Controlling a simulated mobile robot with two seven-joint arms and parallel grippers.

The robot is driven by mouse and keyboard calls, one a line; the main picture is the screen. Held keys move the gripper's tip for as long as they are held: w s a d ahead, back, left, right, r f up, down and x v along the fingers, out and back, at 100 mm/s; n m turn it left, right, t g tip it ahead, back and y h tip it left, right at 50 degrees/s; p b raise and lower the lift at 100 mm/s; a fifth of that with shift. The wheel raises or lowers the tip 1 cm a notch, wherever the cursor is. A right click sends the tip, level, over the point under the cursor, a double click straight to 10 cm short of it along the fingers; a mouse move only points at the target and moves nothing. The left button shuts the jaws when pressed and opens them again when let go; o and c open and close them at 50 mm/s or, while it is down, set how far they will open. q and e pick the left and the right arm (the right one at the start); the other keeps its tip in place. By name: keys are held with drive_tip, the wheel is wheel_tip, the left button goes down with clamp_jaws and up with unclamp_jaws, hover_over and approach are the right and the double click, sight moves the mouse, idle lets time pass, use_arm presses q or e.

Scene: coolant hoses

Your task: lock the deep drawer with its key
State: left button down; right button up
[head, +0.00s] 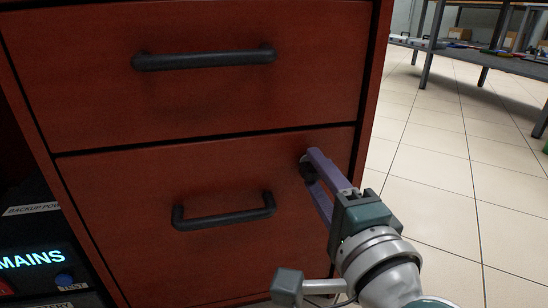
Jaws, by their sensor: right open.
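The deep drawer (110,220) is the lower, taller red drawer front, with a black bar handle (225,217). It appears closed, flush with the cabinet. A small dark piece (306,172) sits at its upper right corner, where the lock or key seems to be; I cannot tell the key's shape or how far it is turned. My right gripper (311,170) has its purple fingers open at that dark piece, close to the drawer front. Its fingers partly hide the piece, and I cannot tell if they touch it. My left gripper is out of view.
An upper red drawer (90,95) with a black handle (205,58) is shut above. A dark unit with a lit "MAINS" label (32,259) stands at the lower left. Tiled floor (440,180) is clear at right; a metal shelf table (480,60) stands behind.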

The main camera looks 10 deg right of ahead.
drive_tip(key=shift+w, duration=0.1)
clamp_jaws()
idle(0.3)
